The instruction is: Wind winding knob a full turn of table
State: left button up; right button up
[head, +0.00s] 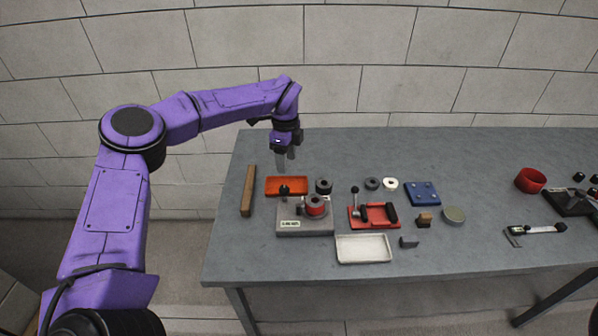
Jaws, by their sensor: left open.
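A grey winding unit (318,228) with a white label sits near the table's left part. It bears a red and black spool (316,206) and a small upright black knob (284,190) at its back left. I cannot tell for sure that this is the winding knob, since a red fixture (376,222) to the right also has a lever with a black ball knob (355,189). My left gripper (287,163) points down above the table, behind the grey unit and the orange tray. It is open, with nothing between its fingers. My right gripper does not show.
The grey table (450,160) stands before a block wall. An orange tray (288,180), a wooden bar (248,190), black and white rings, a blue block (421,194) and a white tray (364,254) surround the units. The table's back strip is clear.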

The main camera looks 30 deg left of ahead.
pick_arm(q)
jog(key=shift+f+p, duration=0.5)
jog(key=shift+f, duration=0.4)
jog(key=p, duration=0.2)
send_over(287, 187)
jog(key=s, duration=0.2)
notch_tip(287, 187, down, 4)
jog(key=shift+s+a+f, duration=0.1)
jog(key=shift+s+a, duration=0.05)
jog(key=f, duration=0.1)
jog(key=w+f, duration=0.1)
jog(key=f, duration=0.2)
jog(key=shift+w, duration=0.4)
jog(key=shift+w+f, duration=0.1)
jog(key=shift+w, duration=0.1)
jog(key=shift+s+r, duration=0.25)
jog(key=shift+s, duration=0.15)
jog(key=shift+c, duration=0.6)
jog(key=shift+s+r, duration=0.1)
jog(key=shift+s, duration=0.05)
jog(key=c, duration=0.9)
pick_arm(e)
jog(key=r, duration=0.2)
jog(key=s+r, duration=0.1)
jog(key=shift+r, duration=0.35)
